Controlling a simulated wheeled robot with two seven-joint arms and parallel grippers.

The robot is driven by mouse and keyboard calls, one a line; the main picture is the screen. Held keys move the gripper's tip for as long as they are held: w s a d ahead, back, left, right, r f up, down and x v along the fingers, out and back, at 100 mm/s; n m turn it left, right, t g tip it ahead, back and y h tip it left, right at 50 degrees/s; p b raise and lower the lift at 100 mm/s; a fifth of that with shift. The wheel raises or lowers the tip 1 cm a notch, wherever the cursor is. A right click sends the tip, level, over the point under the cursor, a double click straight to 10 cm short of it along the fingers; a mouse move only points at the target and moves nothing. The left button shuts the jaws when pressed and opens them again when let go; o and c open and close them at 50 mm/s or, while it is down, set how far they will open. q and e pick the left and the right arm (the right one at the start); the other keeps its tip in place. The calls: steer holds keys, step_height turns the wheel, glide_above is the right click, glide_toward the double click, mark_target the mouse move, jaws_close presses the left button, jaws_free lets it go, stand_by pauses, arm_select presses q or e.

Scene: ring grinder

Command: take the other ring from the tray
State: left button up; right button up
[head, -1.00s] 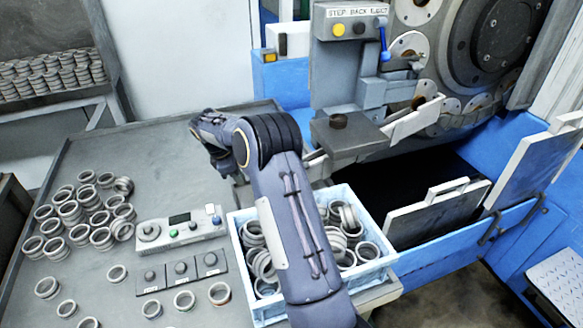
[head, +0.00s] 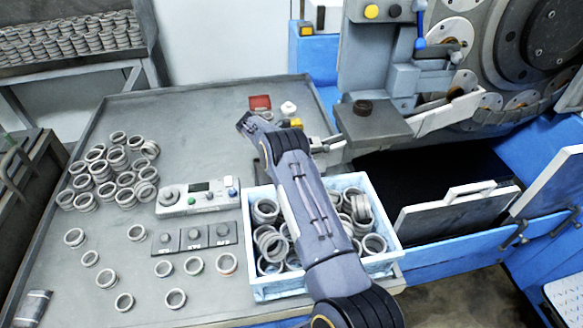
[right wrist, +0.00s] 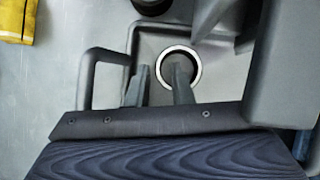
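A metal ring (right wrist: 196,84) shows in the right wrist view, lying on a grey tray (right wrist: 146,42) with a loop handle at its left. My right gripper (right wrist: 160,76) is open there. One finger is left of the ring, and the other overlaps the ring's opening. The ring's left wall shows between the two fingers, with no clear contact. I cannot tell how deep the fingertips sit. In the head view my right arm reaches over the table and hides the ring and most of the tray. My left gripper is not in view.
A blue-white crate (head: 252,217) of rings stands at the table's front right. Loose rings (head: 117,158) are piled left of a control box (head: 190,197). A yellow item (head: 291,123) and red item (head: 260,102) lie by my arm. The grinder (head: 500,45) stands right.

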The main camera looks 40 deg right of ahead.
steer(key=shift+s+d+f, duration=0.1)
steer(key=shift+d+f, duration=0.15)
steer(key=shift+f, duration=0.35)
steer(key=shift+c, duration=0.4)
steer(key=shift+r, duration=0.1)
jaws_close()
